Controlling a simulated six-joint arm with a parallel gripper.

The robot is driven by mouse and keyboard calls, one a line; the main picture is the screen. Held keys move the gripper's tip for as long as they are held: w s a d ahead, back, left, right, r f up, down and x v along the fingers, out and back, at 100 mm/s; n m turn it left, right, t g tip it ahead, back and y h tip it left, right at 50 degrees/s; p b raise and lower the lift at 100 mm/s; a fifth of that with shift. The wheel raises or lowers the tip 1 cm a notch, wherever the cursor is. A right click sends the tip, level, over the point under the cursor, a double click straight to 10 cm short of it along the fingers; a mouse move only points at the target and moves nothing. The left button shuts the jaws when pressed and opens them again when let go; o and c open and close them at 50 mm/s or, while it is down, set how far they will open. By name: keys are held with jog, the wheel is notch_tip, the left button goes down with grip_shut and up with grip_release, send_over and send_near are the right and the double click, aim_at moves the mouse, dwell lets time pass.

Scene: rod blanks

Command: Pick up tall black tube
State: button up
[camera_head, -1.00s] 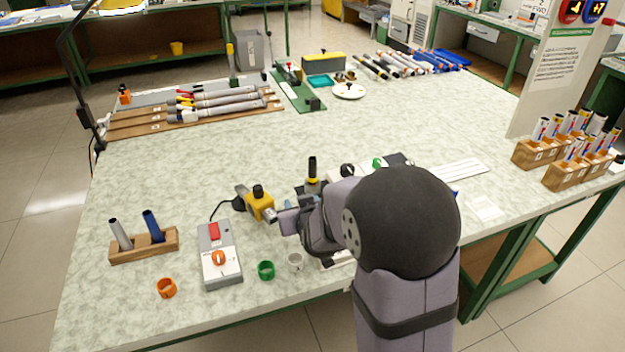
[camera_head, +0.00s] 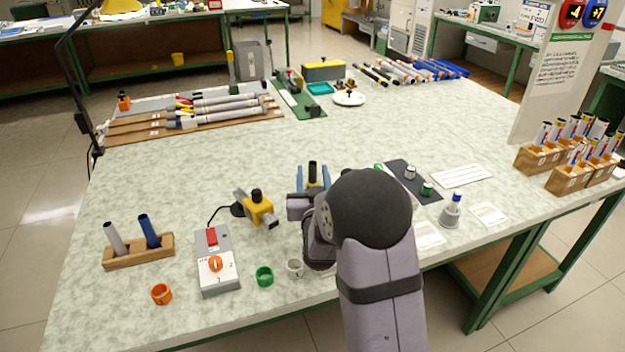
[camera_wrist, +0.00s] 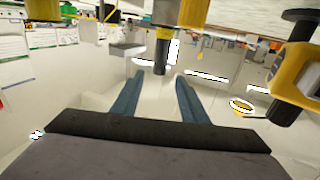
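The tall black tube (camera_head: 312,171) stands upright near the middle of the table, with a yellow band low on it. In the wrist view the tube (camera_wrist: 161,52) comes down from the top of the picture, its yellow band above its black end. My gripper (camera_head: 313,180) is open, with one blue finger on each side of the tube in the head view. In the wrist view my gripper (camera_wrist: 160,75) has its fingertips spread, with the tube's black end in the gap between them. A gap shows on both sides. The tube's foot is hidden behind my arm.
A yellow clamp-like device (camera_head: 258,208) with a black knob stands close left of my gripper. Left are a grey switch box (camera_head: 217,272) and a wooden stand (camera_head: 138,252) holding two tubes. A dark mat (camera_head: 398,168) with caps lies right. The table behind the tube is clear.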

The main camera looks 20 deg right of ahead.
aim_at(313, 165)
jog(key=shift+p+x, duration=0.5)
jog(key=shift+x, duration=2.25)
jog(key=shift+d+f, duration=0.1)
grip_shut()
